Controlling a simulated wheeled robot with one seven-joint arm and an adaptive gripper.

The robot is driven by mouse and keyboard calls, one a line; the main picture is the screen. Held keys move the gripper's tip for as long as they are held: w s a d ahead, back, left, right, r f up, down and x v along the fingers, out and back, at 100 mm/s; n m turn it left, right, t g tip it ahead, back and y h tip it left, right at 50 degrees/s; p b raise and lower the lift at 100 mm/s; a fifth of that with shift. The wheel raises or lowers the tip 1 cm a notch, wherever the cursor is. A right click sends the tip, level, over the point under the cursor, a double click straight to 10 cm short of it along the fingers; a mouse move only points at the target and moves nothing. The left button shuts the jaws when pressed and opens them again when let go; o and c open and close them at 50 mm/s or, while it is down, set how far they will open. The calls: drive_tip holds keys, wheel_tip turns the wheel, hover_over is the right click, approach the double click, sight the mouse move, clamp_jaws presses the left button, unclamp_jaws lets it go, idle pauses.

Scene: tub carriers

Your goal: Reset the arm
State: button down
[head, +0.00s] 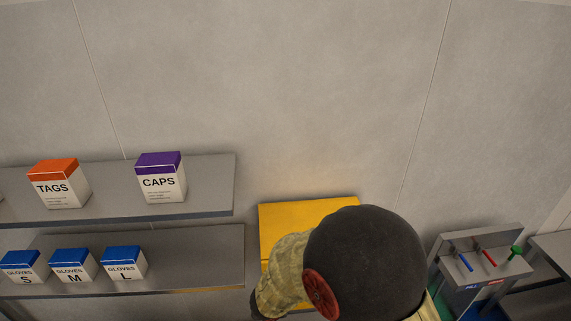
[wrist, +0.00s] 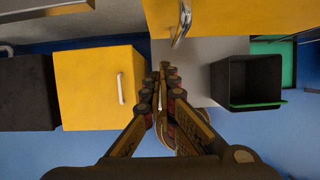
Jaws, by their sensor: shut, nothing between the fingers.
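My gripper (wrist: 164,68) is shut with nothing between its fingertips, in the wrist view. It points over a grey surface between a yellow front and a black bin. In the head view my arm blocks the lower middle, and the gripper itself is hidden.
A yellow cabinet (head: 310,218) stands behind my arm. Left shelves hold TAGS (head: 56,188), CAPS (head: 160,183) and glove boxes (head: 72,268). The wrist view shows a yellow handled front (wrist: 85,90) and an open black bin (wrist: 232,82).

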drive_tip(key=s+a+r+n+g+y, duration=0.2)
drive_tip(key=s+a+n+y, duration=0.35)
drive_tip(key=n, duration=1.05)
drive_tip(key=s+d+r+n+g+b, duration=0.1)
drive_tip(key=s+r+n+g+b, duration=0.15)
drive_tip(key=s+n+b, duration=0.65)
drive_tip(key=s+d+f+n+t+h+b, duration=0.1)
drive_tip(key=d+n+t+h+b, duration=0.1)
drive_tip(key=d+b, duration=0.6)
drive_tip(key=s+d+f+n+t+h+b, duration=0.1)
drive_tip(key=d+n+b, duration=0.3)
drive_tip(key=d+b, duration=0.4)
drive_tip(key=s+d+f+n+t+h+b, duration=0.1)
drive_tip(key=d+f+n+t+h+b, duration=0.1)
drive_tip(key=d+b, duration=0.6)
drive_tip(key=shift+d+f+n+t+h, duration=0.4)
drive_tip(key=shift+d+n, duration=0.4)
drive_tip(key=shift+d, duration=1.9)
